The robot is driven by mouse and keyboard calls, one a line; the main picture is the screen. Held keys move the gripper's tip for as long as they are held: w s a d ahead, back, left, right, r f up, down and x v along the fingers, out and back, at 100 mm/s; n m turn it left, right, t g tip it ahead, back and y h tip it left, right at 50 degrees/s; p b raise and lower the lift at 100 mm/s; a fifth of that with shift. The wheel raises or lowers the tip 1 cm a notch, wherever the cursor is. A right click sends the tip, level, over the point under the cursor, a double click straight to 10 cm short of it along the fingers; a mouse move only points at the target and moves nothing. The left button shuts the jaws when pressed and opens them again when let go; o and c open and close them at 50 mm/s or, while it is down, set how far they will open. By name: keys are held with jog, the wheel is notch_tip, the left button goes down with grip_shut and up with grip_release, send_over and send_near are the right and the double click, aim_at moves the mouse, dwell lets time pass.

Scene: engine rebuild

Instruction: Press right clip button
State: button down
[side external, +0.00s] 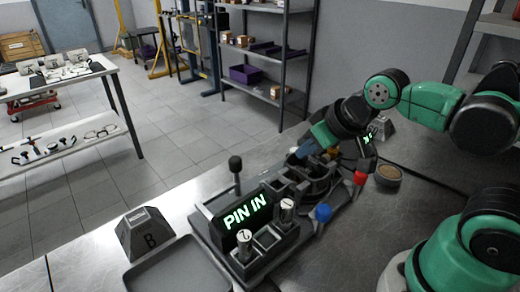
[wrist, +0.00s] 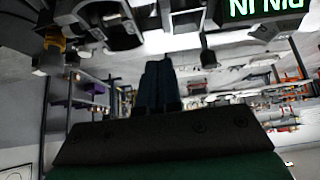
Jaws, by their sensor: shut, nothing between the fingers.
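A dark fixture (side external: 212,232) stands on the metal bench in the side external view, with a green "PIN IN" display (side external: 248,213). The display shows upside down in the wrist view (wrist: 265,8). I cannot tell which part is the right clip button. My gripper (side external: 302,154) is over the far end of the fixture, by a dark ring-shaped holder (side external: 318,187). Its fingers are together and empty in the wrist view (wrist: 158,68). Contact with the fixture is unclear.
Two silver parts (side external: 244,244) (side external: 287,210) stand in the fixture's front slots. A block marked B (side external: 145,234) and a grey tray (side external: 178,272) lie left of it. A round brown-topped dish (side external: 389,173) sits to the right. A black-topped post (side external: 235,165) rises behind the display.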

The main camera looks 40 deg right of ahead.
dwell(0.4)
jog(key=shift+w+d+r+m, duration=0.15)
jog(key=shift+w+d+m, duration=0.15)
jog(key=shift+m, duration=0.1)
jog(key=w+d+r+m+t+h, duration=0.1)
jog(key=w+d+m+h, duration=0.2)
jog(key=w+d+m, duration=0.6)
jog(key=m, duration=0.4)
jog(key=shift+r+h, duration=0.2)
jog(key=shift+h, duration=0.2)
jog(key=shift+w, duration=0.1)
jog(key=shift+f, duration=4.4)
jog(key=shift+f, duration=0.15)
jog(key=shift+f, duration=0.25)
